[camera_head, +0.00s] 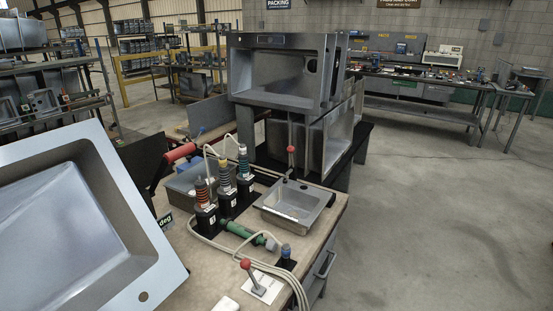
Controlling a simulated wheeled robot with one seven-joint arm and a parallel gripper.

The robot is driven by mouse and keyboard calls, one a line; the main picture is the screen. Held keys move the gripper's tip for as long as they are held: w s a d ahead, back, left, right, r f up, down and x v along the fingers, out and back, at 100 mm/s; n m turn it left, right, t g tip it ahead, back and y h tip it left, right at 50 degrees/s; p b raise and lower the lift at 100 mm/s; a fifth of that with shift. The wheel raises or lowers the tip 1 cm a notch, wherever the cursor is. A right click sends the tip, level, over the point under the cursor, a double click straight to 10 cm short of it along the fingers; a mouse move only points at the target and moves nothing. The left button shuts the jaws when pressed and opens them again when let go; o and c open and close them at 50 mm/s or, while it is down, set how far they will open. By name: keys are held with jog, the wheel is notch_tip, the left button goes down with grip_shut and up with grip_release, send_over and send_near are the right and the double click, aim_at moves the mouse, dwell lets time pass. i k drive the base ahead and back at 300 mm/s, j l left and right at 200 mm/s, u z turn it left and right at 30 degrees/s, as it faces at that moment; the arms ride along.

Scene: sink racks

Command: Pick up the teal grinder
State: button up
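Several grinders stand upright in black holders on the workbench. One has teal bands (244,165) and is at the back right of the row. Beside it stand one with a yellow band (225,177) and one with orange-red bands (202,192). A green cylindrical tool (240,231) lies on its side on the bench in front of them. I cannot tell for sure which of these the task calls the teal grinder. My gripper is not in view.
The workbench (218,280) also holds a small steel sink (293,205), looping pale hoses and a red-knobbed lever (255,279). A large tilted sink (165,265) fills the left foreground. Stacked steel sinks (262,102) stand behind. The floor (440,225) at right is clear.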

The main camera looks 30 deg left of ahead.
aim_at(244, 177)
jog(key=i+l+u, duration=0.1)
jog(key=i+u, duration=0.3)
jog(key=i, duration=0.15)
jog(key=i+l+u, duration=0.35)
jog(key=i, duration=0.15)
jog(key=i+l+u, duration=0.15)
jog(key=u, duration=0.3)
jog(key=i+l+u, duration=0.5)
jog(key=u, duration=0.35)
jog(key=i+l+u, duration=0.1)
jog(key=l+u, duration=0.75)
jog(key=i+l, duration=0.05)
